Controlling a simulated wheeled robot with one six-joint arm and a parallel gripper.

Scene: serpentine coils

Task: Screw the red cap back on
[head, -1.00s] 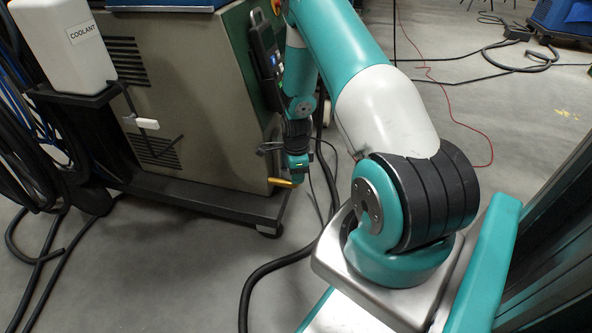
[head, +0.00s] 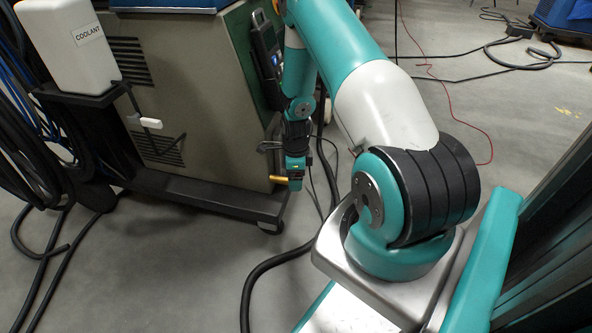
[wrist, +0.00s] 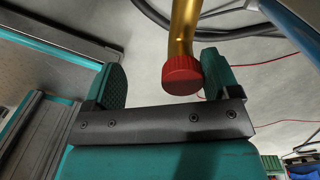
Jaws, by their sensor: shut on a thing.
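The red cap (wrist: 182,75) sits at the end of a brass-coloured pipe (wrist: 184,28) in the wrist view, in line with it. The cap lies close against the right finger, and a gap shows towards the left finger in this view. In the head view my gripper (head: 296,178) hangs at the lower right corner of the grey machine, by the short brass pipe (head: 281,179). The cap cannot be made out there.
The machine (head: 205,100) stands left of my arm on a dark wheeled base (head: 215,198). A white coolant bottle (head: 75,45) sits on its side shelf. Black hoses hang at far left, and a thick black hose (head: 270,265) crosses the floor. Grey floor is open below the machine.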

